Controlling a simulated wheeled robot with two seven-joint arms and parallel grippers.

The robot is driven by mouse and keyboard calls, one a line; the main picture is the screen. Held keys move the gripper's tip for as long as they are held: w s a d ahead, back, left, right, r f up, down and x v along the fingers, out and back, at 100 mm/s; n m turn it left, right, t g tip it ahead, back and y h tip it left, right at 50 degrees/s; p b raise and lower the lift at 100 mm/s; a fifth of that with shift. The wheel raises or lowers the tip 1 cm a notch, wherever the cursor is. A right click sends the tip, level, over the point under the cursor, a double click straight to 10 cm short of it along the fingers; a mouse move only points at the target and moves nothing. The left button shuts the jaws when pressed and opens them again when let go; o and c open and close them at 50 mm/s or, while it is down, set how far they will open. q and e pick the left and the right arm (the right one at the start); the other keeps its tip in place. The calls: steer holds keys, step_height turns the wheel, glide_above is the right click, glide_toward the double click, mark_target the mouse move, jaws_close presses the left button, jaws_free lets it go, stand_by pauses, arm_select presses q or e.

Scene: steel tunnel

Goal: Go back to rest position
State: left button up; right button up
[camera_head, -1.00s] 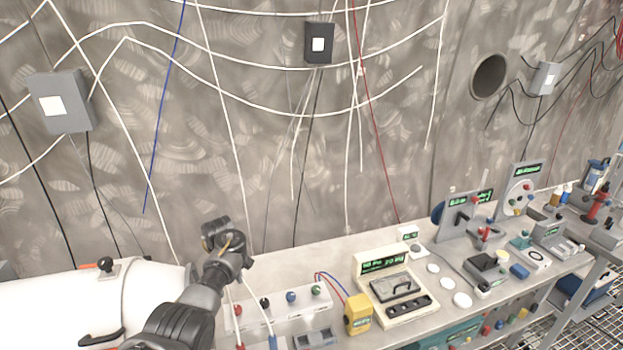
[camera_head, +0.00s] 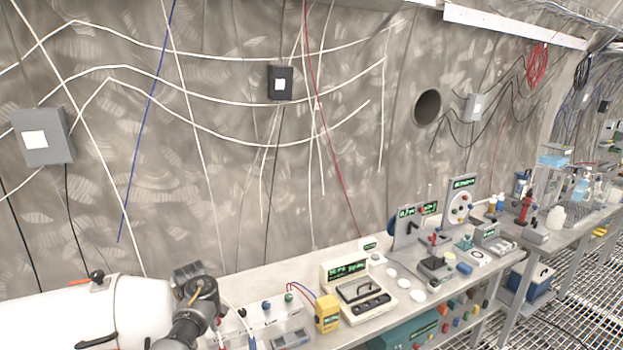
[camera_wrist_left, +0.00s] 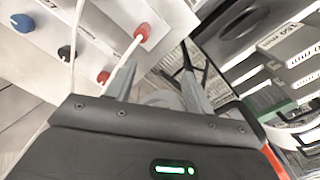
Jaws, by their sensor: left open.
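My left gripper shows in the head view at the lower left, in front of the bench and beside the white cylinder (camera_head: 140,312). Its two fingers show in the left wrist view (camera_wrist_left: 155,85), spread apart with nothing held between them. A panel with red, black and blue plugs (camera_wrist_left: 70,45) lies near the fingers in that view. My right gripper is in neither view.
The bench (camera_head: 408,312) carries a yellow block (camera_head: 327,313), a cream meter box (camera_head: 352,288) and upright panels (camera_head: 407,228). A grey wall with cables stands behind. Grated floor (camera_head: 540,325) is open at the lower right.

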arm_select(q)
steer(key=s+f+m+t, duration=0.1)
steer(key=s+f+m, duration=0.2)
steer(key=s+f, duration=0.45)
steer(key=s+f+m, duration=0.3)
steer(key=s+f, duration=0.2)
steer(key=s, duration=0.6)
steer(key=s+d+r+m+t, duration=0.1)
steer(key=s+d+r+m, duration=0.15)
steer(key=s, duration=0.55)
steer(key=s+d+r+m+t, duration=0.1)
steer(key=s+d+r+m, duration=0.15)
steer(key=s, duration=0.55)
steer(key=s+d+r+m, duration=0.1)
steer(key=s+r+m, duration=0.15)
steer(key=s, duration=0.55)
step_height(320, 180, down, 31)
steer(key=s+g+b, duration=0.1)
steer(key=s+b, duration=0.1)
steer(key=b, duration=0.4)
steer(key=s+a+f+g+b, duration=0.1)
steer(key=s+a+f+b, duration=0.2)
steer(key=s+f, duration=1.2)
step_height(320, 180, down, 5)
steer(key=shift+s+b, duration=0.4)
steer(key=shift+b, duration=0.1)
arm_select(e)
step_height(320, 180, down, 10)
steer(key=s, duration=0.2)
